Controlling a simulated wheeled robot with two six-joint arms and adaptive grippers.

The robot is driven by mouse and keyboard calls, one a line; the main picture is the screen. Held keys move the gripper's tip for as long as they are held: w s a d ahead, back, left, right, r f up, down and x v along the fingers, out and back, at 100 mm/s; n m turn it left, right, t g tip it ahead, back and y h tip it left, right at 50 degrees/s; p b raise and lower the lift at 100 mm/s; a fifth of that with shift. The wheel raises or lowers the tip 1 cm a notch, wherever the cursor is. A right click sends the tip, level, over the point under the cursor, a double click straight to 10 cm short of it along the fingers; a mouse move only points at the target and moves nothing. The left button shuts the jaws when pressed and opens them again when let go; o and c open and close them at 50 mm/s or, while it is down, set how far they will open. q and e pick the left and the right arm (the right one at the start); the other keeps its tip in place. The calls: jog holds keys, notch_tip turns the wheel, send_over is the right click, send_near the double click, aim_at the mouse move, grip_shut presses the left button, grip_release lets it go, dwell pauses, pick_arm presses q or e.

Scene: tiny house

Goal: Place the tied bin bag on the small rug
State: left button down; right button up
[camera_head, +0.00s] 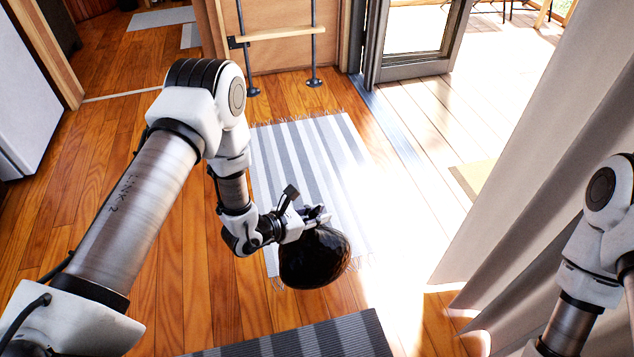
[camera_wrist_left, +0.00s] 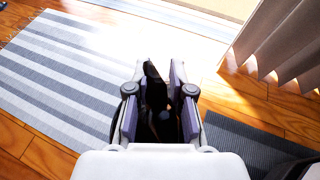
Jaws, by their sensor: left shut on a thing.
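A black tied bin bag (camera_head: 314,258) hangs from my left gripper (camera_head: 318,216) in the head view. My left gripper is shut on the bag's top, which shows dark between the two fingers in the left wrist view (camera_wrist_left: 160,106). The small rug, striped grey and white with fringed ends (camera_head: 312,160), lies on the wood floor. In the head view the bag overlaps the rug's near end; how high it hangs above the floor is hard to tell. The rug also shows at the left of the left wrist view (camera_wrist_left: 55,70). My right arm is at the right edge, its gripper out of frame.
A dark grey striped mat (camera_head: 320,338) lies at the bottom of the head view. A long curtain (camera_head: 530,180) hangs on the right. A ladder (camera_head: 280,35) stands behind the rug, beside an open glass door (camera_head: 420,40). Bare floor lies left of the rug.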

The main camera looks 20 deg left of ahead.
pick_arm(q)
jog(key=shift+w+d+f, duration=0.1)
jog(key=shift+d+f, duration=0.2)
jog(key=shift+f, duration=0.3)
jog(key=shift+w+d+f, duration=0.1)
jog(key=shift+d+f, duration=0.2)
jog(key=shift+f, duration=0.3)
jog(key=shift+w+f+b, duration=0.1)
jog(key=shift+w+b, duration=0.1)
jog(key=shift+b, duration=0.1)
jog(key=w+a+f+b, duration=0.1)
jog(key=w+f+b, duration=0.1)
jog(key=w+b, duration=0.2)
jog(key=w+a+f+b, duration=0.1)
jog(key=w+b, duration=0.4)
jog(key=w, duration=0.6)
jog(key=shift+w+a+f, duration=0.15)
jog(key=shift+a+f, duration=0.05)
jog(key=shift+f, duration=0.65)
jog(key=c, duration=1.4)
grip_release()
jog(key=shift+f, duration=0.15)
jog(key=shift+c, duration=0.2)
jog(key=o, duration=0.4)
